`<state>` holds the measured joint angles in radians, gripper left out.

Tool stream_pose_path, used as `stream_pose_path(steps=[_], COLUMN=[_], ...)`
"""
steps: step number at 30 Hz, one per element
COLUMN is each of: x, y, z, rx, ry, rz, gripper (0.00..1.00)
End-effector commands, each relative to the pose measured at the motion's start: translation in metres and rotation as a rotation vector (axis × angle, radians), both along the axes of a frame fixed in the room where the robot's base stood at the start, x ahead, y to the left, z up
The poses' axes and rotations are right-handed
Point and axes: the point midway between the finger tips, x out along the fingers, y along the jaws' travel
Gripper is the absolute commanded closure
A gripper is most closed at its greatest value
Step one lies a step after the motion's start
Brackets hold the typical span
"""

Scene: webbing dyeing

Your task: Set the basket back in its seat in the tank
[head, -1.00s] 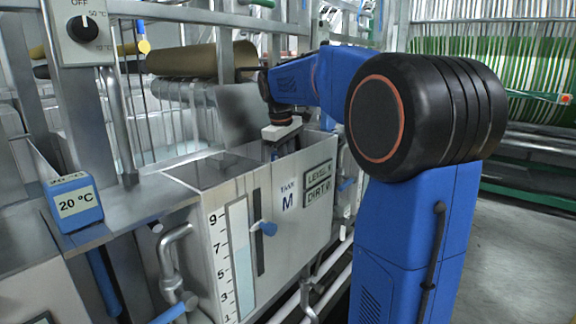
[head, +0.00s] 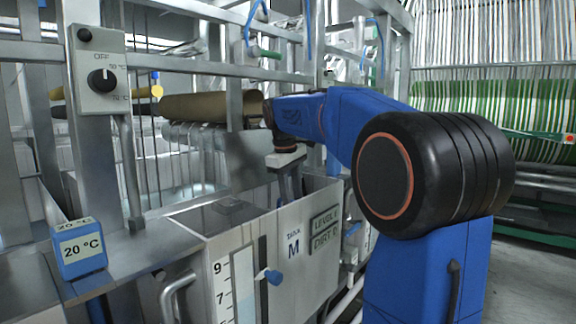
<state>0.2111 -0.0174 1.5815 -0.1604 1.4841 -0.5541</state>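Tank M (head: 268,272) is a grey metal tank with a level scale on its front and an open top at its right part. My gripper (head: 290,198) hangs from a pale housing and points down at the tank's opening. Its fingertips are partly hidden behind the tank's front wall. I cannot tell whether the fingers are open or shut, or whether they hold anything. I cannot make out the basket or its seat; the inside of the tank is hidden by the front wall.
A dial box (head: 98,72) and metal posts stand at the left. A 20 °C block (head: 78,248) sits on the ledge left of the tank. A brown roll (head: 205,106) lies behind the tank. Metal rails (head: 200,68) cross above.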

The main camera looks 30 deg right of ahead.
Motion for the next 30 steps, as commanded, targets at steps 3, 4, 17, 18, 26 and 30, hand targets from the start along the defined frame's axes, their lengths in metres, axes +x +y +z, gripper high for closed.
stream_pose_path(steps=[3, 4, 17, 18, 26, 30], x=[-0.001, -0.001, -0.005, -0.006, -0.007, -0.010], y=[0.004, 0.005, 0.018, 0.019, 0.021, 0.022], z=[0.025, 0.031, 0.104, 0.107, 0.118, 0.118], rx=[-0.001, 0.000, -0.001, 0.000, 0.000, -0.001], ry=[-0.003, -0.003, -0.001, 0.000, 0.000, -0.003], rz=[0.001, 0.001, 0.000, 0.000, 0.000, 0.001], gripper=[0.67, 0.67, 0.67, 0.67, 0.67, 0.67])
